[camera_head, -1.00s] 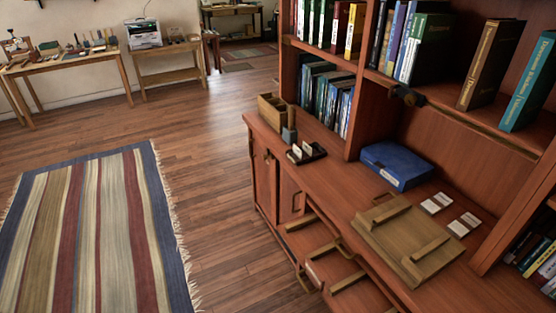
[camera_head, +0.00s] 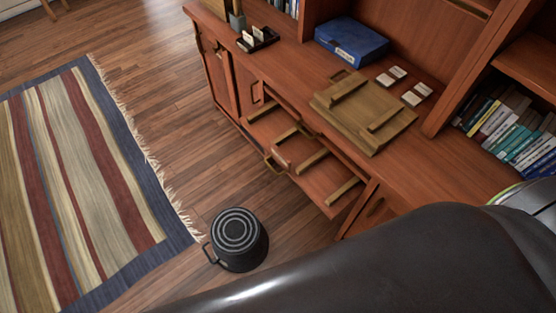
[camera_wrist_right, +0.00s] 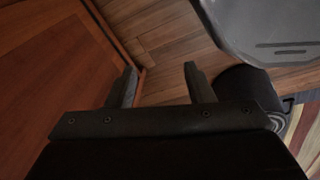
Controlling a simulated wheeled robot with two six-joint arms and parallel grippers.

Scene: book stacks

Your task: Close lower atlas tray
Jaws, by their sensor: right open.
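In the head view, reddish wooden trays are pulled out from the cabinet front. No tray shows clearly there. My left gripper is not in view.
My dark arm crosses the head view's lower right. A black round bin-like object (camera_head: 237,238) stands on the floor by the striped rug (camera_head: 95,180). A wooden board (camera_head: 362,112), blue box (camera_head: 351,39) and cards lie on the cabinet top.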

